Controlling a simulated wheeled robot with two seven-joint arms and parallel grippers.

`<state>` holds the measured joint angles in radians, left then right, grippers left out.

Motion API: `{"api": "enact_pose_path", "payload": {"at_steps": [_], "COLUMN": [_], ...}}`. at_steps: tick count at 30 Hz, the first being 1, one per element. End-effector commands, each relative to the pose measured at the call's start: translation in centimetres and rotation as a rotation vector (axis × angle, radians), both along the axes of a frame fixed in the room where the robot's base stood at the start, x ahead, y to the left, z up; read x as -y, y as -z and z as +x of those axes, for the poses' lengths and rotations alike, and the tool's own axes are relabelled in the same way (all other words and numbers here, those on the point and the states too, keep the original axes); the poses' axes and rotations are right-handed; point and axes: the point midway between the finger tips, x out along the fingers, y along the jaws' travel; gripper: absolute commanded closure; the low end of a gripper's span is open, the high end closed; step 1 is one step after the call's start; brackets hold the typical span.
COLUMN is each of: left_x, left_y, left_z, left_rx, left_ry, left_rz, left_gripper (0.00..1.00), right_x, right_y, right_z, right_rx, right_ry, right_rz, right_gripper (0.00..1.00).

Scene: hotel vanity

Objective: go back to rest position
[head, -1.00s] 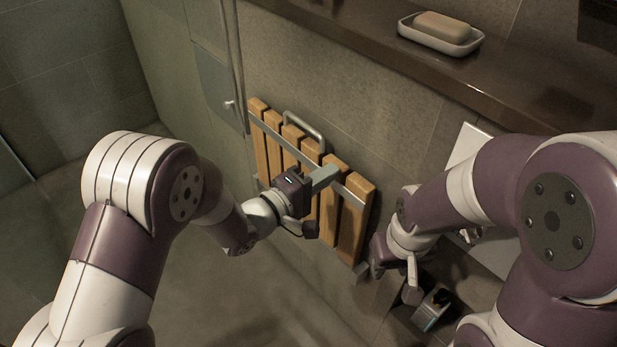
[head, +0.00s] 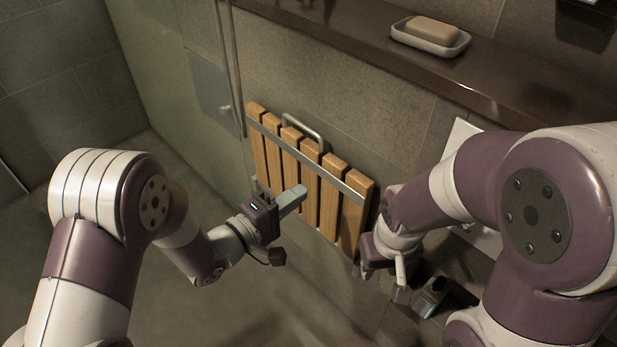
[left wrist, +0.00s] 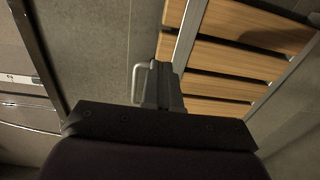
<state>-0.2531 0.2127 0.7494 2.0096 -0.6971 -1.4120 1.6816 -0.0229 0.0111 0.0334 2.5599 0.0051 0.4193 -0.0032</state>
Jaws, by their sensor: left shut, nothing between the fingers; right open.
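My left gripper (head: 291,199) is shut and empty, in front of the lower left part of the slatted wooden wall seat in the head view. It also shows in the left wrist view (left wrist: 160,72), with its fingers together and the seat's slats beyond. My right gripper (head: 383,283) is open, low at the right of the seat, with its fingers partly hidden by its own wrist. The wooden seat (head: 327,208) is folded up against the tiled wall, with a metal handle (head: 303,130) at its top.
A soap bar (head: 433,29) lies in a white dish (head: 428,43) on the dark shelf (head: 400,54) above. The floor left of the seat is clear.

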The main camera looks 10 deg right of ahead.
Motion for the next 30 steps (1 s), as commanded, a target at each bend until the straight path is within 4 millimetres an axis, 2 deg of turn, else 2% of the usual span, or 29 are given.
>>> {"api": "enact_pose_path", "payload": {"at_steps": [1, 6, 14, 17, 18, 20, 21, 23, 25, 27, 30], "left_x": [-0.9, -3.2, -3.9, -5.3, -6.8, -10.0, -12.4, -15.6, -18.5, -20.7, -22.2], "left_y": [-0.2, -0.2, 0.3, 4.8, 7.1, 9.8, 11.0, 11.8, 11.9, 11.2, 9.4], "left_z": [-0.5, -2.1, -2.8, -2.5, -2.3, -2.4, -2.9, -4.3, -6.5, -9.1, -13.1], "left_rx": [-0.003, -0.001, 0.035, 0.085, 0.092, 0.082, 0.055, -0.006, -0.092, -0.186, -0.314], "left_ry": [-0.005, -0.003, 0.001, -0.022, -0.029, -0.009, 0.025, 0.1, 0.209, 0.326, 0.485], "left_rz": [0.001, 0.001, 0.043, 0.366, 0.564, 0.872, 1.053, 1.265, 1.43, 1.527, 1.567], "left_gripper": [1.0, 1.0, 1.0, 1.0, 1.0, 1.0, 1.0, 1.0, 1.0, 1.0, 1.0], "right_x": [0.0, 0.0, 0.0, 0.0, 0.0, 0.0, 0.0, 0.0, 0.0, 0.0, 0.0], "right_y": [-0.4, -0.9, -0.9, -0.9, -0.9, -0.9, -0.9, -0.9, -0.9, -0.9, -0.9], "right_z": [0.0, 0.0, 0.0, 0.0, 0.0, 0.0, 0.0, 0.0, 0.0, 0.0, 0.0], "right_rx": [0.0, 0.0, 0.0, 0.0, 0.0, 0.0, 0.0, 0.0, 0.0, 0.0, 0.0], "right_ry": [0.0, 0.0, 0.0, 0.0, 0.0, 0.0, 0.0, 0.0, 0.0, 0.0, 0.0], "right_rz": [0.0, 0.0, 0.0, 0.0, 0.0, 0.0, 0.0, 0.0, 0.0, 0.0, 0.0], "right_gripper": [0.57, 0.57, 0.57, 0.57, 0.57, 0.57, 0.57, 0.57, 0.57, 0.57, 0.57]}}
